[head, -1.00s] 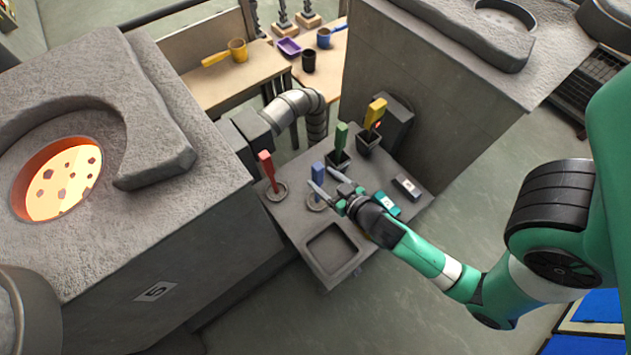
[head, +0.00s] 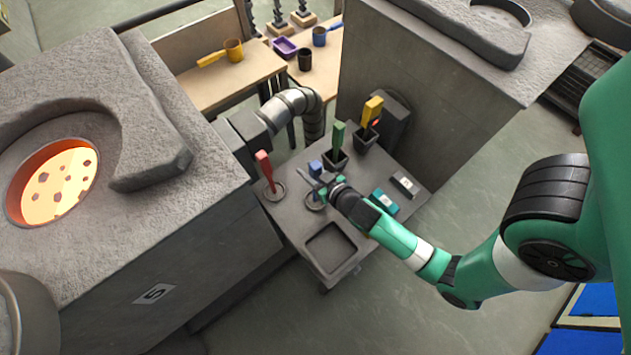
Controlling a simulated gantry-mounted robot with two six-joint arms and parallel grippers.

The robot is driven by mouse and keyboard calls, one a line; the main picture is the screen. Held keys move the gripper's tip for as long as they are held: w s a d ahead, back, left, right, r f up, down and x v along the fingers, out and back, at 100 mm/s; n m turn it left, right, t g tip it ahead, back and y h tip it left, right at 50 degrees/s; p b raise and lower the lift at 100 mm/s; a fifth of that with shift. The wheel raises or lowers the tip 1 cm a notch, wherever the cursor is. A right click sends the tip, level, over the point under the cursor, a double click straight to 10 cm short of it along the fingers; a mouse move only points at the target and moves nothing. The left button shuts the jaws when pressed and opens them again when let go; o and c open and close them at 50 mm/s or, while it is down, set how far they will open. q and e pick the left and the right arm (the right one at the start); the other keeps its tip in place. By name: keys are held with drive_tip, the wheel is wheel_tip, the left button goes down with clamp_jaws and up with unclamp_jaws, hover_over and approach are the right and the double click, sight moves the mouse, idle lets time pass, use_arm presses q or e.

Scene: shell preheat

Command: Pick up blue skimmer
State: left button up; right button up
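The blue skimmer (head: 315,167) stands upright on the small grey table, with the top of its blue handle showing in the head view. Its lower handle is hidden behind my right gripper (head: 318,183). The round base (head: 314,203) under it shows partly. My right gripper is at the handle, with a finger crossing in front of it. The overlap hides whether the fingers are closed on it. My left gripper is not in view.
A red-handled tool (head: 265,170) stands to the left, and green (head: 338,135) and yellow (head: 372,110) handles stand behind in dark holders. A teal block (head: 384,200) and a grey block (head: 405,184) lie to the right. A shallow tray (head: 331,248) is in front.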

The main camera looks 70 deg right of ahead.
clamp_jaws()
